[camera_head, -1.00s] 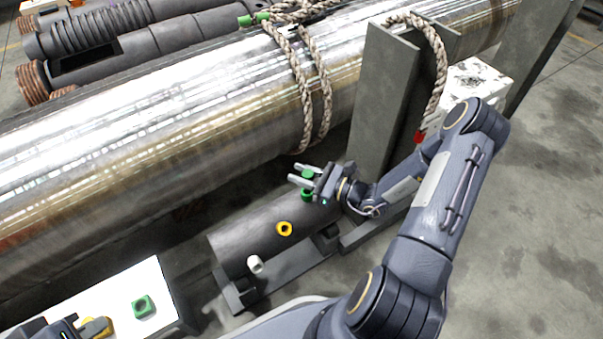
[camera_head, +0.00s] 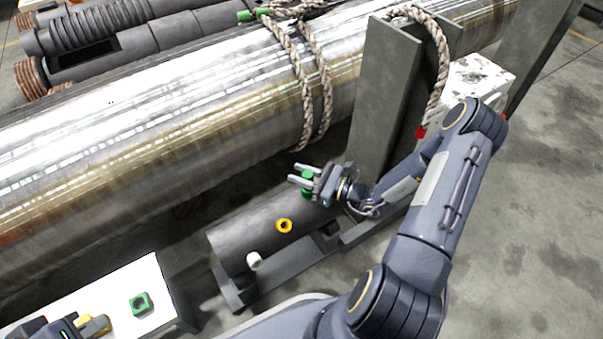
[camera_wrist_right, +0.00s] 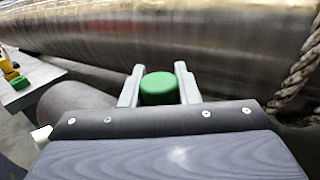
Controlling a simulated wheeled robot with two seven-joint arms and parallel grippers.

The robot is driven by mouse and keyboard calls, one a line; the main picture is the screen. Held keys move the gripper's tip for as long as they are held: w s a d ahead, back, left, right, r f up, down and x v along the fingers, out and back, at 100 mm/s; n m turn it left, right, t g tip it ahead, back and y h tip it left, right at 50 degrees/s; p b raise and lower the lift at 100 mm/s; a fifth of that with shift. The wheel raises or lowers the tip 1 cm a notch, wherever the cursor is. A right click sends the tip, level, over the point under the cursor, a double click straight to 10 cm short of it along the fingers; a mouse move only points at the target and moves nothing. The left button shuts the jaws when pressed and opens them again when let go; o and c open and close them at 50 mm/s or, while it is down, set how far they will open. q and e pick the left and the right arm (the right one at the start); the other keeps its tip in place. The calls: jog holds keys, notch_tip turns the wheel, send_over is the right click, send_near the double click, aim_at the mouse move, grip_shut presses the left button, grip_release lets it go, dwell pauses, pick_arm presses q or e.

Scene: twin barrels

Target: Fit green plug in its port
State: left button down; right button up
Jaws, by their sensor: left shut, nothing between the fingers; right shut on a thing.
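The green plug (camera_head: 307,175) is between the fingers of my right gripper (camera_head: 297,174), which is shut on it. In the right wrist view its round green top (camera_wrist_right: 159,88) shows between the two fingers. The green port (camera_head: 306,191) shows as a green patch directly below, on top of the dark barrel (camera_head: 238,238). The fingers hide where plug and port meet, so I cannot tell whether the plug is in it. My left gripper (camera_head: 72,328) is at the lower left corner, shut, partly cut off, beside a yellow piece (camera_head: 97,325).
A yellow port (camera_head: 284,226) and a white one (camera_head: 254,260) stand on the same barrel. A green square block (camera_head: 140,303) sits on the white table (camera_head: 152,275). A large shiny pipe (camera_head: 170,120), roped, and a grey upright (camera_head: 385,100) stand close behind my right gripper.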

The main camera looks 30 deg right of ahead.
jog(key=shift+f+b, duration=0.6)
jog(key=shift+f, duration=0.4)
jog(key=o, duration=1.1)
jog(key=shift+s, duration=0.1)
jog(key=shift+s+d+r+p, duration=0.1)
jog(key=shift+s+d+p, duration=0.15)
jog(key=shift+d+p, duration=0.05)
jog(key=p+v, duration=0.2)
jog(key=v, duration=0.5)
jog(key=shift+a, duration=0.1)
